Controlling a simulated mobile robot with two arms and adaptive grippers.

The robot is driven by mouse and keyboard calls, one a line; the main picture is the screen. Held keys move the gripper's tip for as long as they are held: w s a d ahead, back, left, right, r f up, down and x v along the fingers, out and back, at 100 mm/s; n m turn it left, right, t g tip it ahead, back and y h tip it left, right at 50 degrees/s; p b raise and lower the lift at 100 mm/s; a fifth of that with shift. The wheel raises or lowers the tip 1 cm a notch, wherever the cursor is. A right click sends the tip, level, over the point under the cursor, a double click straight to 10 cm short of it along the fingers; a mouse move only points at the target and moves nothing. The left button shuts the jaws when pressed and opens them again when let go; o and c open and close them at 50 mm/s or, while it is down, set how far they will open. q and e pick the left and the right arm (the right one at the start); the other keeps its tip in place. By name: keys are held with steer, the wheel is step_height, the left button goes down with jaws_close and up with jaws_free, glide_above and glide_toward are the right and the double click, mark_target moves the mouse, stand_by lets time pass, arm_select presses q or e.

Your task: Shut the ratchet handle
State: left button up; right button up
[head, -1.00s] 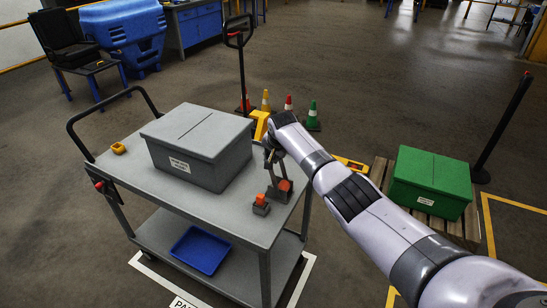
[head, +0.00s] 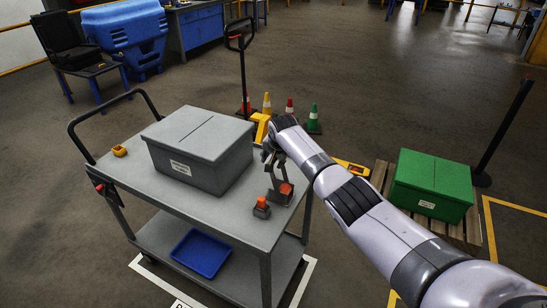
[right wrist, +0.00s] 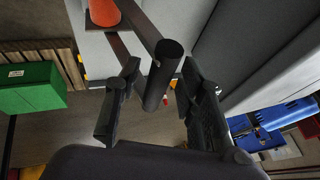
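The ratchet handle is a dark round grip (right wrist: 163,75) on two flat metal arms in the right wrist view. In the head view its fixture (head: 280,193), with an orange part, stands near the right edge of the grey cart's top, and the lever rises from it. My right gripper (right wrist: 160,72) is open, with one finger on each side of the grip and visible gaps between. In the head view my right gripper (head: 271,155) is at the top of the lever, partly hidden by my wrist. My left gripper is not in view.
A small block with an orange top (head: 261,208) sits beside the fixture. A grey lidded box (head: 198,150) fills the middle of the cart top (head: 180,200). A green box (head: 432,185) stands on a pallet at right. Traffic cones (head: 313,118) stand behind the cart.

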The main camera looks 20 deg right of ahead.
steer(key=shift+r, duration=0.1)
steer(key=d+v, duration=0.1)
steer(key=v, duration=1)
steer(key=shift+s+a+r, duration=0.2)
steer(key=shift+a+r, duration=0.15)
steer(key=shift+a, duration=0.15)
